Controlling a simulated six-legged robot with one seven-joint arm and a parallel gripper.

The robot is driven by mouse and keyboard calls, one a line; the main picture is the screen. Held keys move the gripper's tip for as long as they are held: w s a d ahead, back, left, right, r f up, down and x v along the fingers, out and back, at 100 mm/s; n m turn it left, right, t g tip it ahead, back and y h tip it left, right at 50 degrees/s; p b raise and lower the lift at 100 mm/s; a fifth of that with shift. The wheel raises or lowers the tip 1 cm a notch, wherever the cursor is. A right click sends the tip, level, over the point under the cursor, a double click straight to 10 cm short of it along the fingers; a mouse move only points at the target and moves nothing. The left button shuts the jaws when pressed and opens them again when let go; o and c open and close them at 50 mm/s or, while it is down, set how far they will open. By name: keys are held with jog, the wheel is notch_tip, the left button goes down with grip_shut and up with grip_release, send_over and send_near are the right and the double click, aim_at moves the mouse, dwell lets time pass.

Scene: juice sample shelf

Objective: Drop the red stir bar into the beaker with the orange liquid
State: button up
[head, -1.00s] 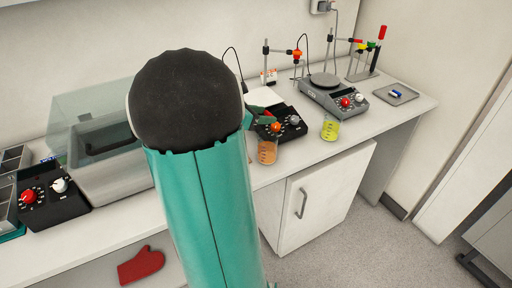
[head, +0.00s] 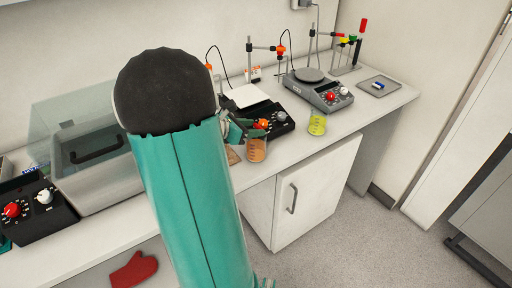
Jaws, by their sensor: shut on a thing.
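The beaker with orange liquid (head: 256,150) stands upright on the bench near its front edge, just in front of a black hotplate. My gripper (head: 246,127) shows only in part, beside and just above this beaker's left rim. My own teal arm hides much of the area to its left. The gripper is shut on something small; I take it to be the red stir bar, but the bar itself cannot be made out.
The black hotplate (head: 281,125) with a white top stands close behind the beaker. A beaker with yellow liquid (head: 317,124) is to the right, before a grey stirrer (head: 322,92). A tray (head: 391,84) holds a blue and white item. A clear-lidded box (head: 107,172) is left.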

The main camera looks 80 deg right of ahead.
jog(key=shift+w, duration=0.1)
jog(key=o, duration=1)
jog(key=shift+v, duration=3.8)
jog(key=w+a+r+m+t+y, duration=0.1)
jog(key=w+a+m+t+y, duration=0.25)
jog(key=a, duration=0.75)
jog(key=w+a+r+m+t, duration=0.2)
jog(key=w+a+t, duration=0.2)
jog(key=w+a, duration=0.55)
jog(key=a+r+m+t+y, duration=0.1)
jog(key=a+t+y, duration=0.1)
jog(key=a, duration=0.6)
jog(key=s+a+r+m+t+y, duration=0.1)
jog(key=a+m+t+y, duration=0.1)
jog(key=a, duration=0.7)
jog(key=s+a+r+m+t+y, duration=0.1)
jog(key=a+t+y, duration=0.1)
jog(key=a, duration=0.7)
jog(key=shift+s+a+t+y, duration=0.1)
jog(key=shift+s+t+y, duration=0.15)
jog(key=shift+t+y, duration=0.15)
